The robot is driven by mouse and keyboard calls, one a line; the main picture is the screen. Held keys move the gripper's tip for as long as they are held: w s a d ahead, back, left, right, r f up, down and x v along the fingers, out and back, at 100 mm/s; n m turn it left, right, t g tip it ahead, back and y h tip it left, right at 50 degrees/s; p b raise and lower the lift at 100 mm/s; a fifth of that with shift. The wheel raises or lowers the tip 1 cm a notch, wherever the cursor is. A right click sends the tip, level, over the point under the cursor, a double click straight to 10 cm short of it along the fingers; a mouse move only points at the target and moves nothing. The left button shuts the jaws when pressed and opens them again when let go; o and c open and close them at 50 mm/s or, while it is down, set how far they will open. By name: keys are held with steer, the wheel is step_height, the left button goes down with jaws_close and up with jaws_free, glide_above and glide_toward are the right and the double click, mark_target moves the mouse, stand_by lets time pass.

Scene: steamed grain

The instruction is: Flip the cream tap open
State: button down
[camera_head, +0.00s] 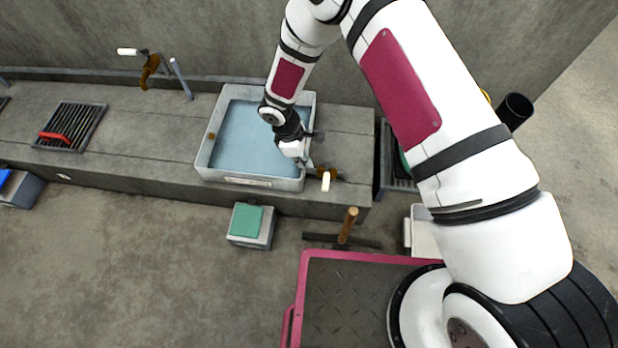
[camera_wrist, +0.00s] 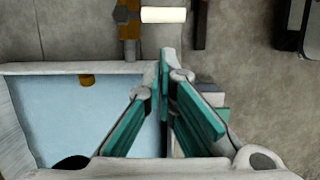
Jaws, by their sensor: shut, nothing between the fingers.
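A tap with a brass body and a cream lever (camera_head: 326,181) sits on the concrete ledge at the front right corner of the basin. The same lever shows at the top of the wrist view (camera_wrist: 163,14), lying crosswise beside its brass body (camera_wrist: 130,30). My gripper (camera_head: 308,164) is shut and empty over the basin's right side. Its teal-padded fingers (camera_wrist: 168,62) meet just short of the tap, with a small gap to the lever. Whether they touch the brass body is unclear in the head view.
The white-rimmed basin (camera_head: 202,150) of bluish water lies under my gripper. A second cream-levered tap (camera_head: 128,51) stands far left by the wall. A teal-topped box (camera_head: 247,222) and a wooden-handled tool (camera_head: 347,226) are on the floor in front.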

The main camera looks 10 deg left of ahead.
mark_target(326, 178)
steer(key=b+x, duration=0.3)
steer(key=x, duration=0.7)
